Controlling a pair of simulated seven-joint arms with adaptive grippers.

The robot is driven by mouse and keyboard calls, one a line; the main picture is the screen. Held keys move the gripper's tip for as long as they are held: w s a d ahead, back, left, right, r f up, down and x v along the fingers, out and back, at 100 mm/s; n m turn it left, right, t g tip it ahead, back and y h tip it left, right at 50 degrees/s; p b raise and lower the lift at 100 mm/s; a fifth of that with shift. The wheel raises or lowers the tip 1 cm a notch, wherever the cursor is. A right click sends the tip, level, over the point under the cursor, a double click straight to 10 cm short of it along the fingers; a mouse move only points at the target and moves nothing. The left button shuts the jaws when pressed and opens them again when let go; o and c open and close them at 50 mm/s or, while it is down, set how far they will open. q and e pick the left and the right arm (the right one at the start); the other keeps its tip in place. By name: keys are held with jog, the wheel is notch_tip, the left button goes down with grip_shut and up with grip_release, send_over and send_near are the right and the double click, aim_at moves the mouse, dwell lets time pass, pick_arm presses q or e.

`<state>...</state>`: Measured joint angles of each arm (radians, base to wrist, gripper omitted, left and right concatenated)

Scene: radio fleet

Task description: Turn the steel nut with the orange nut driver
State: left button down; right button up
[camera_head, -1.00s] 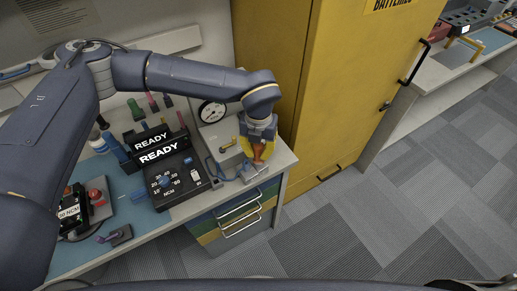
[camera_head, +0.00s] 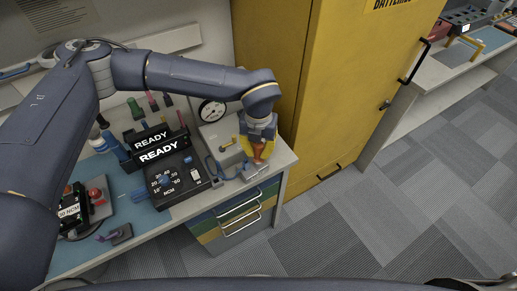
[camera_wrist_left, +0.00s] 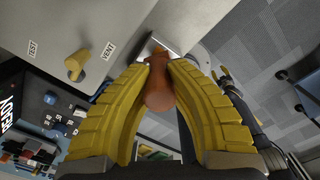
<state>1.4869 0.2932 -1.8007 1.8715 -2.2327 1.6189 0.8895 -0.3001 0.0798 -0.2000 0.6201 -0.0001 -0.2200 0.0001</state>
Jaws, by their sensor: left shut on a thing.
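The orange nut driver (camera_head: 259,154) is at the right end of the bench, between the yellow fingers of my left gripper (camera_head: 257,146). In the left wrist view, the fingers (camera_wrist_left: 160,68) close on both sides of its orange handle (camera_wrist_left: 159,94). The driver stands roughly upright over a small steel fixture (camera_head: 256,172) near the bench's front edge. The steel nut cannot be made out, so I cannot tell whether the driver sits on it. My right gripper is not in view.
A grey box with a dial gauge (camera_head: 212,110) and a yellow lever (camera_head: 226,147) stands just left of the gripper. A black unit reading READY (camera_head: 158,151) is farther left. A yellow cabinet (camera_head: 330,90) stands close on the right.

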pick_arm(q)
jog(key=shift+f, duration=0.7)
dwell(0.7)
dwell(0.5)
jog(key=shift+m, duration=2.3)
jog(key=shift+r, duration=0.25)
jog(key=shift+r, duration=1.8)
